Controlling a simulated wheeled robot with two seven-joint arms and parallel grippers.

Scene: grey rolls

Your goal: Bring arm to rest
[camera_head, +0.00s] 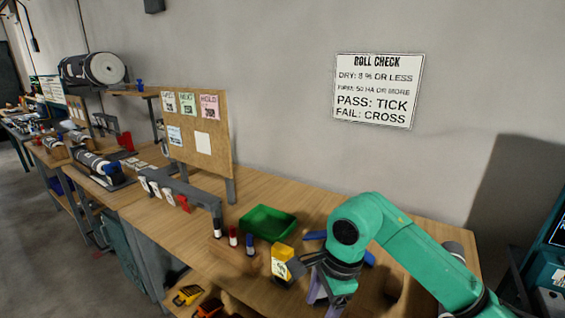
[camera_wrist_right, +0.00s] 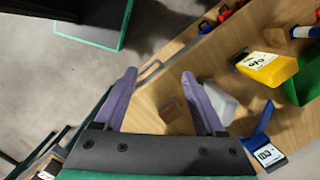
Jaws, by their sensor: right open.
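My right arm (camera_head: 390,235), green, reaches in from the lower right over the workbench. Its gripper (camera_head: 318,290) points down near the bench's front edge. In the right wrist view the two purple fingers of this gripper (camera_wrist_right: 160,75) are spread apart with nothing held between them. Below them show the bench edge and the grey floor. My left arm and gripper are not in view.
A yellow meter (camera_head: 282,262) stands close to the right gripper, beside a green tray (camera_head: 267,238) and several markers in a block. A blue tool with a small display (camera_wrist_right: 265,150) lies nearby. A pinboard (camera_head: 215,125) stands farther left. The floor (camera_head: 80,250) is clear at front left.

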